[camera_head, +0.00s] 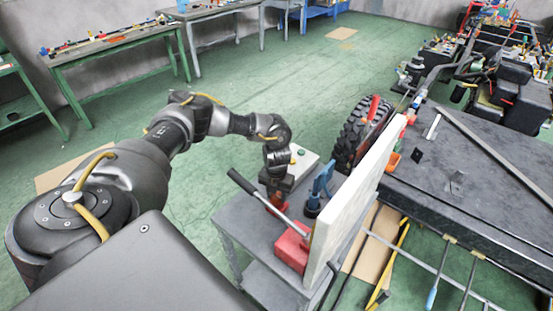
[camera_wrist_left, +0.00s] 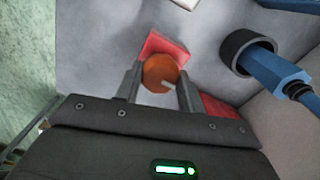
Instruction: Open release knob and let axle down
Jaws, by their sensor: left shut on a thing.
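My left gripper (camera_head: 277,187) points down over the grey cart. In the left wrist view its two fingers (camera_wrist_left: 160,88) are shut on an orange round knob (camera_wrist_left: 158,72), one finger on each side. The knob sits in front of a red block (camera_wrist_left: 163,45). In the head view the gripper mostly hides the knob. A red pump-like unit (camera_head: 292,250) with a long dark lever (camera_head: 255,192) stands close by. A black tyre with a red hub part (camera_head: 350,140) stands behind the pale panel; I cannot make out the axle itself. My right gripper is not in view.
The grey cart (camera_head: 245,235) also carries a blue tool (camera_head: 320,187) in a dark holder and a box with buttons (camera_head: 303,160). A pale upright panel (camera_head: 350,215) borders it on the right. A dark chassis bench (camera_head: 470,180) stands beyond. Green floor is open behind.

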